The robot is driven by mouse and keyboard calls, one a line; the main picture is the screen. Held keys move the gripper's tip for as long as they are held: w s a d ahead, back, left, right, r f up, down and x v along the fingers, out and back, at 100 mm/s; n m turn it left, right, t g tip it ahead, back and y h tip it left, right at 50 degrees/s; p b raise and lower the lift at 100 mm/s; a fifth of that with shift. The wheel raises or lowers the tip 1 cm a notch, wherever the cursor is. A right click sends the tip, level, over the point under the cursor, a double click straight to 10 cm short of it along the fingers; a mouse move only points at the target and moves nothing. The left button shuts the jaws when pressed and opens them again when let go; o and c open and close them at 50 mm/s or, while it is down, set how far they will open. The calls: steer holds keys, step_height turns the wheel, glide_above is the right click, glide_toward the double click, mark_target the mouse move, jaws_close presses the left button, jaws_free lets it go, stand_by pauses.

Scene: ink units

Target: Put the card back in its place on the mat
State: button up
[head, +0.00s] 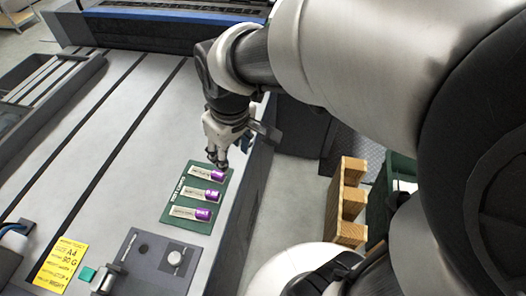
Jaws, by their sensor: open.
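A dark green mat (178,222) lies near the right edge of the grey table, with white lettering along its left side. Three pale cards with purple right ends lie on it in a column: a top card (203,174), a middle card (199,195) and a bottom card (189,214). My gripper (218,162) points down at the purple end of the top card, fingers open. I cannot tell whether it touches that card. The fingers and wrist cover the mat's upper right part.
A yellow sign (62,265) and a dark panel with a knob (152,262) are at the table's front. A dark tray (45,85) is at the left. A wooden pallet (347,205) stands on the floor to the right. The table left of the mat is clear.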

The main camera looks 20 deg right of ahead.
steer(key=s+d+r+m+t, duration=0.1)
steer(key=s+d+r+m, duration=0.1)
steer(key=s, duration=0.4)
steer(key=s+d+r+m+t, duration=0.1)
steer(key=s+r+m, duration=0.2)
steer(key=s, duration=0.4)
steer(key=shift+s+d, duration=0.25)
steer(key=shift+d, duration=0.15)
steer(key=shift+a+r, duration=0.1)
